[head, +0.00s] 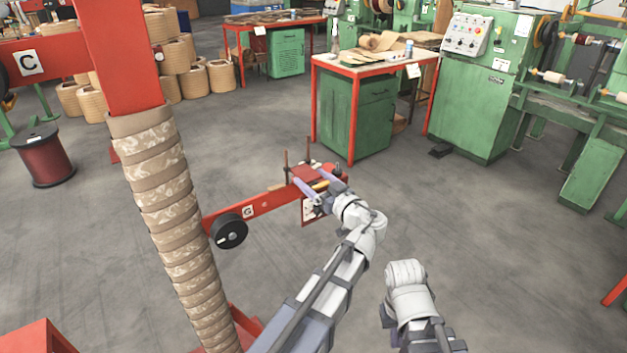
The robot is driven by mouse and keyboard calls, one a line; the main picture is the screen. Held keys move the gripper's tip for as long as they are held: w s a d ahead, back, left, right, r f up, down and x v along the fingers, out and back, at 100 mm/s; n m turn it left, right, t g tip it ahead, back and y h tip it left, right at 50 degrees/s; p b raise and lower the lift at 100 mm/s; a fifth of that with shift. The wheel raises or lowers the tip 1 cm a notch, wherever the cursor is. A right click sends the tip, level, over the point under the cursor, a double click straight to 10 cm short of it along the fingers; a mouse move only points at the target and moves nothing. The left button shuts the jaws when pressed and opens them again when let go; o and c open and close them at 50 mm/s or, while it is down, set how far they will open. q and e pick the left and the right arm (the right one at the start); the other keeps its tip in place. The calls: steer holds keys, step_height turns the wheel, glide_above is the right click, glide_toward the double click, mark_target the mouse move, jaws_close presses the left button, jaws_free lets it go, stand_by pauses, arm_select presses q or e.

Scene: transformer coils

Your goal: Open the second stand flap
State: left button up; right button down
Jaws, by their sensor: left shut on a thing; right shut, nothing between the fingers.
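A red stand arm (265,203) with a "G" label reaches right from a brown-wrapped post and ends in a red flap (311,173) with thin upright rods. My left gripper (320,184) is at this end, its two lavender fingers on either side of the red flap, shut on it. A white label plate below the end is partly hidden by the gripper. My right gripper (405,274) is at lower centre, shut and empty, apart from the stand. Its fingertips are hidden behind its white wrist.
A black round reel (229,231) sits on the stand arm. The wrapped post (165,200) stands at left. A green cabinet with a red-framed table (375,62) is beyond the stand. Green machines (490,80) stand at right. The grey floor between is clear.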

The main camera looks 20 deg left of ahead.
arm_select(q)
jaws_close()
